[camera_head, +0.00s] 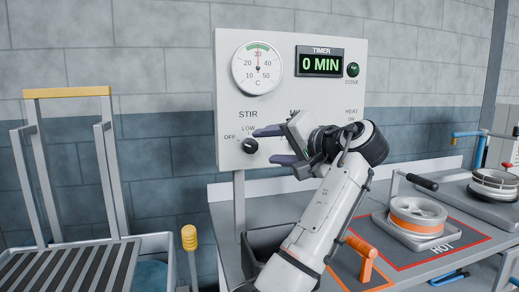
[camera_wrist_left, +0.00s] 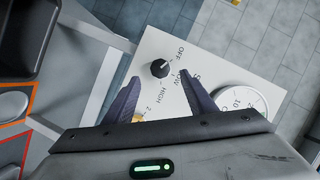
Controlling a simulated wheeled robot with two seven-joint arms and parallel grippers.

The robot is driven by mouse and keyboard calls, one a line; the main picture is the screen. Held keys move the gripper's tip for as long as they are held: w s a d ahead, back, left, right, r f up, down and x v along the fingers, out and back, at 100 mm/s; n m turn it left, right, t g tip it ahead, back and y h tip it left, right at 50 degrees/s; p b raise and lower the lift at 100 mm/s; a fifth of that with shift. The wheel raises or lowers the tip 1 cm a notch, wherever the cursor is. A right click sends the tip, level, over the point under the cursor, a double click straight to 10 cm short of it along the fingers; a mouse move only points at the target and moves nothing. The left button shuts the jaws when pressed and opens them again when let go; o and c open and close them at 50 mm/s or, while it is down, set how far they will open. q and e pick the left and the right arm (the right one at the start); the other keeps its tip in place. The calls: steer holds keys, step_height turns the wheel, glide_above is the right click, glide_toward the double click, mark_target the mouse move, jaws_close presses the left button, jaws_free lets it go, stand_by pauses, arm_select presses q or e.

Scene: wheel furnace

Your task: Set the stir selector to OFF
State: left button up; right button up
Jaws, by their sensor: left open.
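The stir selector (camera_head: 249,146) is a small black round knob with a pale pointer mark, on the lower left of the white control panel (camera_head: 228,85) under the word STIR. In the head view, OFF and LOW show beside it; my gripper covers the area to its right. My left gripper (camera_head: 269,146) is open, its two dark fingers pointing at the knob from the right. In the left wrist view, the knob (camera_wrist_left: 160,68) lies just beyond and between the open fingertips (camera_wrist_left: 160,80), apart from them. OFF, part of LOW, and HIGH are readable there. I cannot tell the exact setting.
The panel carries a round dial (camera_head: 257,68), a timer display (camera_head: 320,63) reading 0 MIN and a green DONE lamp (camera_head: 352,69). A grey bench with an orange-banded wheel (camera_head: 417,215) and a HOT zone is at right. A rack (camera_head: 70,270) stands at left.

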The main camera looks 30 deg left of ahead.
arm_select(q)
steer(key=shift+v, duration=1.7)
